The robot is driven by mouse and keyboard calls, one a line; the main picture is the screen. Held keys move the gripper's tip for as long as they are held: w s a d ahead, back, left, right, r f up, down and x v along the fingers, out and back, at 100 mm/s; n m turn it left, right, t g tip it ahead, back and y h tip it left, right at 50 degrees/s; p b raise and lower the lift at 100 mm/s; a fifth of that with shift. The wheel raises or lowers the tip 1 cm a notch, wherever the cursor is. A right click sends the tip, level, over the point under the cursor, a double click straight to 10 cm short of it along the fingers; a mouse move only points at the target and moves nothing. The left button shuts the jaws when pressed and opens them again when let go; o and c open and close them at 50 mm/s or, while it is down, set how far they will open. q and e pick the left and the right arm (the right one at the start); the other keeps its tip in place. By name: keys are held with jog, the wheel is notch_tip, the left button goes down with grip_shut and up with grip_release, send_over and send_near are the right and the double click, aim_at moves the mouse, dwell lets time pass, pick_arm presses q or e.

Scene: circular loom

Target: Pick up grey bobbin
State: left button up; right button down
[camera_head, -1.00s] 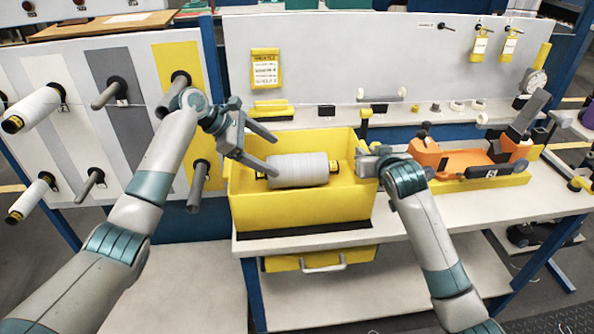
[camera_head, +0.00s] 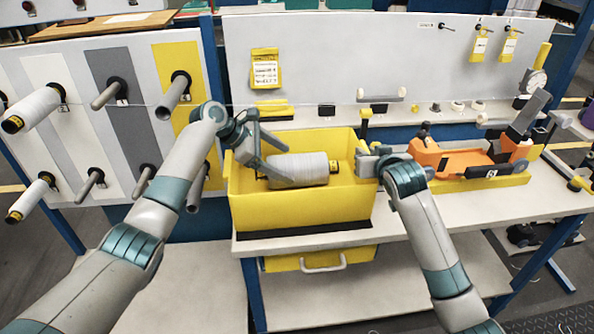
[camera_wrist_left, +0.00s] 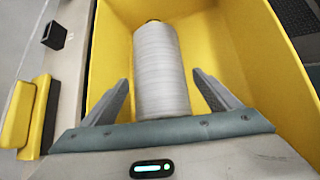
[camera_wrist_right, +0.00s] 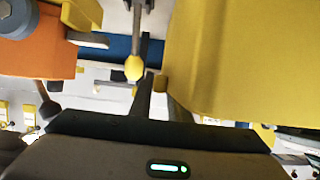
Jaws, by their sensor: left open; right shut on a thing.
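The grey bobbin (camera_head: 300,168) lies on its side inside the yellow bin (camera_head: 300,210) on the bench. My left gripper (camera_head: 279,160) is open at the bobbin's left end. In the left wrist view the bobbin (camera_wrist_left: 161,70) runs away from me between the two open fingers (camera_wrist_left: 163,95), with a gap on either side. My right gripper (camera_head: 362,161) is at the bin's right wall. In the right wrist view its fingers (camera_wrist_right: 160,95) are shut close to the yellow bin wall (camera_wrist_right: 235,60); what lies between them is hard to make out.
White bobbins (camera_head: 35,107) sit on pegs of the rack panel at the left. An orange device (camera_head: 455,160) stands on the bench right of the bin. A yellow-tipped post (camera_head: 365,118) rises just behind the right gripper.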

aim_at(297, 170)
pick_arm(q)
jog(key=shift+x, duration=0.8)
jog(key=shift+w+d+f, duration=0.1)
jog(key=shift+a+f+x, duration=0.1)
jog(key=shift+x, duration=1.1)
jog(key=shift+a+f+x, duration=0.1)
jog(key=shift+a+x, duration=0.05)
jog(key=shift+x, duration=1.1)
jog(key=shift+w, duration=0.1)
jog(key=c, duration=1)
jog(key=shift+r, duration=0.1)
jog(key=c, duration=0.4)
jog(key=shift+r, duration=5.05)
